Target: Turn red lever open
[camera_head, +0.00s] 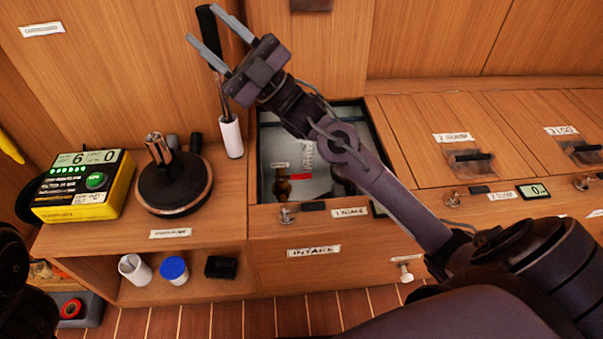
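No red lever shows clearly. The open intake bay (258,150) in the counter holds a brass-coloured fitting (282,187), which may be a valve; my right forearm covers part of the bay. My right gripper (202,24) is above and left of the bay, pointing up and left. Its two grey fingers are spread apart with nothing clearly held. A black-handled tool (207,22) stands behind or between the fingers; I cannot tell which. My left gripper is out of view; only a dark part of my left side shows at the left edge.
A yellow meter (82,190) and a winch drum (172,188) stand on the counter at left. A shelf below holds a white cup (133,268) and blue-lidded jar (174,270). Latched lids (465,158) lie at right.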

